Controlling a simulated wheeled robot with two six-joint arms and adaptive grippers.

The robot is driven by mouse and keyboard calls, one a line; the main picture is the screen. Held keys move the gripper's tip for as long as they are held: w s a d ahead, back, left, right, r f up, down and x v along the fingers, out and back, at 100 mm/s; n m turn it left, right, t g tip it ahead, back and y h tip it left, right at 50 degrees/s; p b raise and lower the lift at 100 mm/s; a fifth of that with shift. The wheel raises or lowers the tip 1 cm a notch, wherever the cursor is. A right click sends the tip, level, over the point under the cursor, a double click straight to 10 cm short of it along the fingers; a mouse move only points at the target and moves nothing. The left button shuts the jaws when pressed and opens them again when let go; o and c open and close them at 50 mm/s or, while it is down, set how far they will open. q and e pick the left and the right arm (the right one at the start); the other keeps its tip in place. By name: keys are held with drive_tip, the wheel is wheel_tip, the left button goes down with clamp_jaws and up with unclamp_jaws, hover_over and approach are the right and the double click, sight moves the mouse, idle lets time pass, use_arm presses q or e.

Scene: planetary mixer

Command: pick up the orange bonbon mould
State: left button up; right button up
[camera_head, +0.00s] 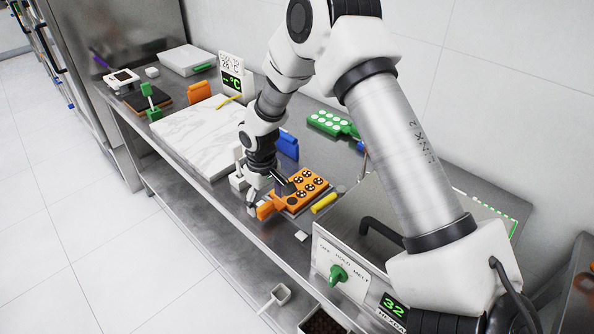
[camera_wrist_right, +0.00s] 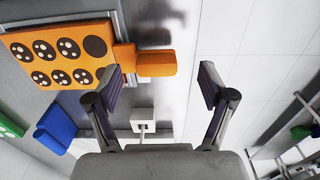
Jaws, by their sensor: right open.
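The orange bonbon mould (camera_head: 313,186) lies flat on the steel counter, with dark round cavities, most holding white dots. Its orange handle (camera_head: 265,210) points toward the counter's front edge. In the right wrist view the mould (camera_wrist_right: 50,38) is at the upper left, and its handle (camera_wrist_right: 158,63) reaches in toward the fingers. My right gripper (camera_head: 262,200) is beside the handle in the head view. In the wrist view my right gripper (camera_wrist_right: 163,90) is open and empty, with the handle near its left finger. Contact cannot be told. My left gripper is not in view.
A yellow tool (camera_head: 324,203) and a steel melter with a green knob (camera_head: 337,274) stand right of the mould. A blue object (camera_head: 288,146) and a green mould (camera_head: 328,122) are behind. A marble slab (camera_head: 195,133) lies left. The aisle floor (camera_head: 60,220) is clear.

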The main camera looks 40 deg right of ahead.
sight(266, 206)
drive_tip(key=f, duration=0.2)
drive_tip(key=w+f, duration=0.1)
drive_tip(key=shift+w+d+f, duration=0.1)
drive_tip(key=shift+d+f, duration=0.15)
drive_tip(key=shift+d, duration=0.05)
drive_tip(key=shift+w+f, duration=0.2)
drive_tip(key=shift+s+r, duration=0.1)
drive_tip(key=shift+s+a+r, duration=0.15)
drive_tip(key=shift+s+r, duration=0.05)
drive_tip(key=c, duration=0.3)
drive_tip(key=shift+s+r, duration=0.1)
drive_tip(key=c, duration=0.6)
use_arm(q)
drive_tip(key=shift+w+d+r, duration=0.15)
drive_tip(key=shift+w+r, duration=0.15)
use_arm(e)
drive_tip(key=c, duration=0.5)
drive_tip(key=shift+o, duration=0.2)
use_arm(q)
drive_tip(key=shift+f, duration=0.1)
